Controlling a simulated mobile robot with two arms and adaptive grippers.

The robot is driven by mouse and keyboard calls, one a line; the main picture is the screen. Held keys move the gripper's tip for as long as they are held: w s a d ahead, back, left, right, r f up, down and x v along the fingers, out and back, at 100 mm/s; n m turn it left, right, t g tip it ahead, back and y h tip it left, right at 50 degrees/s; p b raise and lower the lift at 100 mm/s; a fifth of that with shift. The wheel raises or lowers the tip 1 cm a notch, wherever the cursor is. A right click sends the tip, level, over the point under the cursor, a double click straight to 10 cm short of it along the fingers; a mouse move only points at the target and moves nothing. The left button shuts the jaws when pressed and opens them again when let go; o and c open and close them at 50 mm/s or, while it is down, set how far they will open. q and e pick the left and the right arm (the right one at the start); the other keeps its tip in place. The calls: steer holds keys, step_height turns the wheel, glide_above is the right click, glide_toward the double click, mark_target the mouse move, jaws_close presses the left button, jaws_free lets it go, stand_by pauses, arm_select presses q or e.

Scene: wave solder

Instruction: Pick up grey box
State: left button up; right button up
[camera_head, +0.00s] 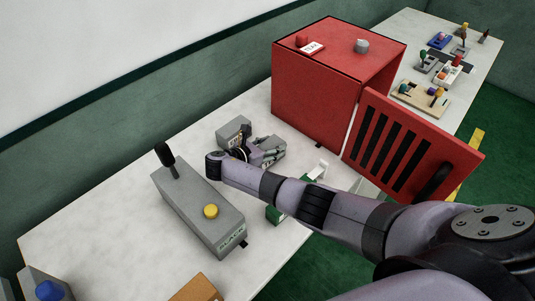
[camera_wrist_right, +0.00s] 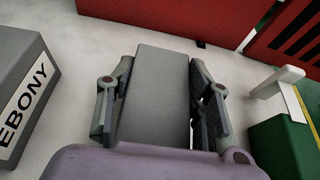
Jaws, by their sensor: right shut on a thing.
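My right gripper (camera_head: 268,149) is low over the white table, in front of the red cabinet. In the wrist view its fingers (camera_wrist_right: 159,72) are closed on the two sides of a plain grey box (camera_wrist_right: 154,98). The near end of this box is hidden by the gripper body. My left gripper is not in view.
A red cabinet (camera_head: 315,95) with its slatted door (camera_head: 410,140) open stands behind. A grey lever unit (camera_head: 200,205) with a yellow button is at left. A green block (camera_wrist_right: 285,148) with a white piece (camera_wrist_right: 277,82) stands right of the gripper.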

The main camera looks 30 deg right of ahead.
mark_target(271, 144)
jaws_close()
stand_by(0.4)
step_height(271, 144, up, 20)
stand_by(0.5)
